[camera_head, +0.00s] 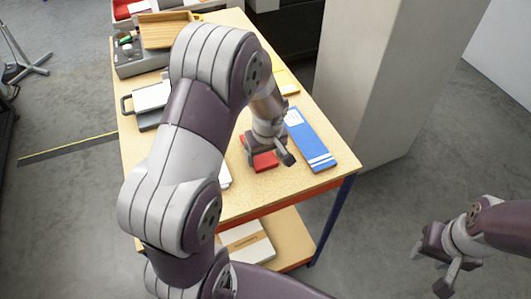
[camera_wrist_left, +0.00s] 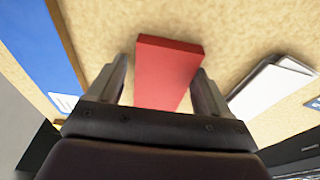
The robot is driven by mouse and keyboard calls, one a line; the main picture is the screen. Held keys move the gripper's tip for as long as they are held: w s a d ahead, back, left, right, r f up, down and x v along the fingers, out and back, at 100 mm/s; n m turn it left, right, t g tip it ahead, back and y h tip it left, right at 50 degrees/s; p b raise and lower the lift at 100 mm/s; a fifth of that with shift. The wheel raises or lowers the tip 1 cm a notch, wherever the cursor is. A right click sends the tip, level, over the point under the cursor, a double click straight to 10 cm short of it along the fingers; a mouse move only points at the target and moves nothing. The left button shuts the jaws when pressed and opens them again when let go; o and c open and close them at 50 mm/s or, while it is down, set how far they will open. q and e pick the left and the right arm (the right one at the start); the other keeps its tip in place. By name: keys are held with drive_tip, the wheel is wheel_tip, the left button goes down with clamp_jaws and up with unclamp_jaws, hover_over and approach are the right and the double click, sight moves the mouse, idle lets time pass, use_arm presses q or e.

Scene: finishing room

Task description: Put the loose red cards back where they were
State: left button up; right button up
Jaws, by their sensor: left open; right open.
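A red card stack (camera_head: 265,161) lies on the wooden tabletop near its front right part, partly hidden by my left gripper in the head view. In the left wrist view the red card stack (camera_wrist_left: 166,72) shows as a flat red block between the two fingers. My left gripper (camera_head: 269,158) is open above it, with a finger on either side; its fingers also show in the left wrist view (camera_wrist_left: 160,76). I cannot tell if they touch the cards. My right gripper (camera_head: 428,273) is open and empty, off the table over the floor at the lower right.
A blue box (camera_head: 310,140) lies right of the red cards. A white card-like item (camera_wrist_left: 268,88) lies on the other side. A grey organiser (camera_head: 130,63) and a wooden tray (camera_head: 162,30) are at the back. A pale pillar (camera_head: 380,80) stands beyond the right edge.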

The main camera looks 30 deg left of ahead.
sight(261, 156)
use_arm(q)
drive_tip(key=shift+s+f, duration=0.6)
drive_tip(key=shift+f, duration=0.15)
use_arm(e)
drive_tip(key=shift+w+f, duration=0.1)
drive_tip(key=shift+f, duration=0.1)
use_arm(q)
drive_tip(key=shift+r, duration=0.25)
drive_tip(key=shift+w+r+p, duration=0.1)
drive_tip(key=shift+r+p, duration=0.6)
drive_tip(key=shift+p, duration=0.25)
drive_tip(key=r, duration=0.3)
drive_tip(key=shift+w+a+r+b, duration=0.2)
drive_tip(key=shift+r+b, duration=0.1)
drive_tip(key=shift+b, duration=0.1)
wheel_tip(261, 156, up, 7)
drive_tip(key=s+d, duration=0.1)
drive_tip(key=d, duration=0.1)
drive_tip(key=s+d+f+m, duration=0.1)
drive_tip(key=s+d+m, duration=0.1)
drive_tip(key=s+m, duration=0.3)
drive_tip(key=s+d+f+m+h, duration=0.1)
drive_tip(key=s+d+f+m, duration=0.1)
drive_tip(key=s+m, duration=0.3)
drive_tip(key=shift+s+f, duration=0.2)
drive_tip(key=shift+f, duration=0.05)
use_arm(e)
drive_tip(key=shift+w+a+r, duration=0.2)
drive_tip(key=shift+a+r, duration=0.05)
drive_tip(key=shift+r, duration=0.4)
